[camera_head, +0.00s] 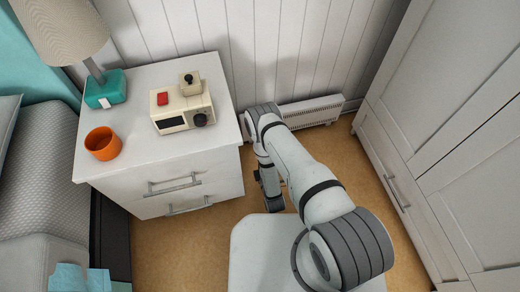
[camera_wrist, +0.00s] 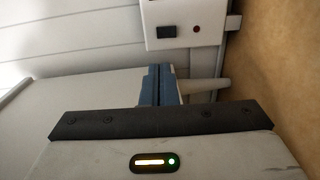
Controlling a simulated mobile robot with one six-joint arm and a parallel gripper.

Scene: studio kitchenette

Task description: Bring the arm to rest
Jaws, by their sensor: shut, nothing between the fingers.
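My arm reaches forward and bends down in the head view, over the floor just right of the white bedside cabinet (camera_head: 215,170). My gripper (camera_head: 272,203) hangs at its end, low beside the cabinet's right side and partly hidden by the arm. In the wrist view the fingers of my gripper (camera_wrist: 160,72) are together with nothing between them. I cannot tell whether the gripper touches the cabinet.
A white heater (camera_head: 312,111) stands by the panelled wall; its end with a switch (camera_wrist: 166,31) shows in the wrist view. A wardrobe (camera_head: 450,130) is right, a bed (camera_head: 45,170) left.

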